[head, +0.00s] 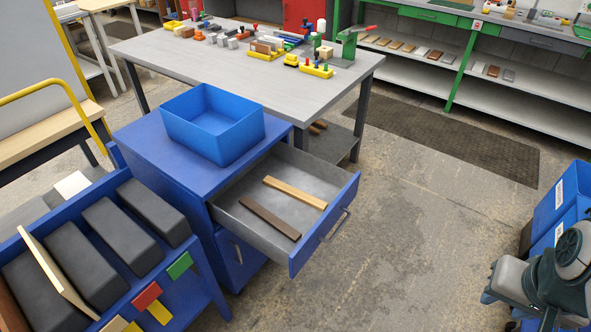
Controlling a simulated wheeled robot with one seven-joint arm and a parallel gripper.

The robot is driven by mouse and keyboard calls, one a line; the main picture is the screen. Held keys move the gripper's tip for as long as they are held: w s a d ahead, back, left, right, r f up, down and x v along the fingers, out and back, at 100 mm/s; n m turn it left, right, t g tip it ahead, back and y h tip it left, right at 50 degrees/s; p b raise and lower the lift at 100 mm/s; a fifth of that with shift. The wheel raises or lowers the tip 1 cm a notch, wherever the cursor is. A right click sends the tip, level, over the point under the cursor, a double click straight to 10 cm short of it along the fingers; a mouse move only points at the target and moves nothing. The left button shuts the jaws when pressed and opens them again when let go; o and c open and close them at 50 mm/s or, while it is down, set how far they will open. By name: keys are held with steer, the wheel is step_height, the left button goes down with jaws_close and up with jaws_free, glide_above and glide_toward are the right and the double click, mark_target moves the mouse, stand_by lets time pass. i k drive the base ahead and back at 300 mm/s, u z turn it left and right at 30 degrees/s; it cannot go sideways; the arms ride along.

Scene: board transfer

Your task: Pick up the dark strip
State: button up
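The dark strip (270,218) is a thin dark brown board. It lies flat in the open grey drawer of the blue cabinet, towards the drawer's left front side. A lighter tan strip (295,193) lies in the same drawer, behind and to the right, apart from the dark one. The drawer (325,228) is pulled out to the right, with a handle on its front. Part of my arm shows at the lower right edge, well away from the drawer. My gripper cannot be made out in this view.
A blue open bin (212,138) stands on the blue cabinet top (150,140). A grey workbench (200,70) with tools and blocks is behind. A blue rack (205,240) with dark slabs is at the lower left. The floor right of the drawer is clear. Blue crates (566,200) stand far right.

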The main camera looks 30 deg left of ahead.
mark_target(279, 225)
steer(key=u, duration=0.75)
steer(key=i, duration=0.9)
steer(key=u, duration=1.2)
steer(key=i, duration=0.3)
steer(key=u, duration=0.3)
